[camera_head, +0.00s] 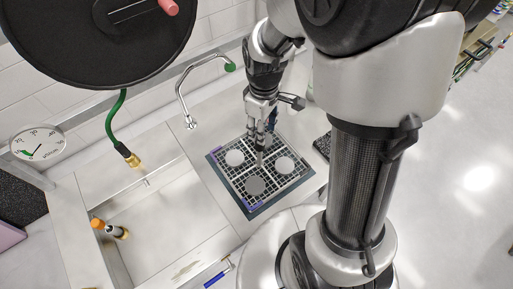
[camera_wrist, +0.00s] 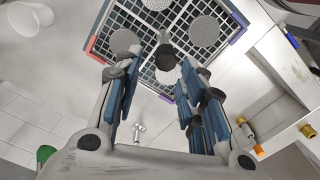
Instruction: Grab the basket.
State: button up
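The basket is a square dark wire-mesh tray (camera_head: 238,177) with light round discs in it, on the white counter below my gripper. In the wrist view its mesh (camera_wrist: 118,20) fills the top middle, with red and purple corner pieces. A dark upright post with a round knob (camera_wrist: 167,31) rises from its middle.
A curved faucet (camera_head: 190,90) stands behind the basket. A sink basin (camera_head: 165,225) is to the left, with a brass-ended green hose (camera_head: 122,148) and an orange-capped fitting (camera_head: 110,228). A dark mesh piece (camera_head: 322,145) lies right of the basket. A white cup (camera_wrist: 30,18) shows in the wrist view.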

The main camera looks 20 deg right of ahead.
aim_at(260, 151)
notch_tip(260, 151, down, 7)
jog(key=shift+a+b, duration=0.1)
jog(key=shift+b, duration=0.9)
jog(key=f, duration=0.1)
jog(key=f+b, duration=0.1)
jog(key=f, duration=0.1)
jog(key=f+b, duration=0.1)
jog(key=shift+s+a+f, duration=0.3)
jog(key=shift+w+f, duration=0.1)
jog(key=shift+f, duration=0.3)
jog(key=shift+r, duration=0.1)
grip_shut()
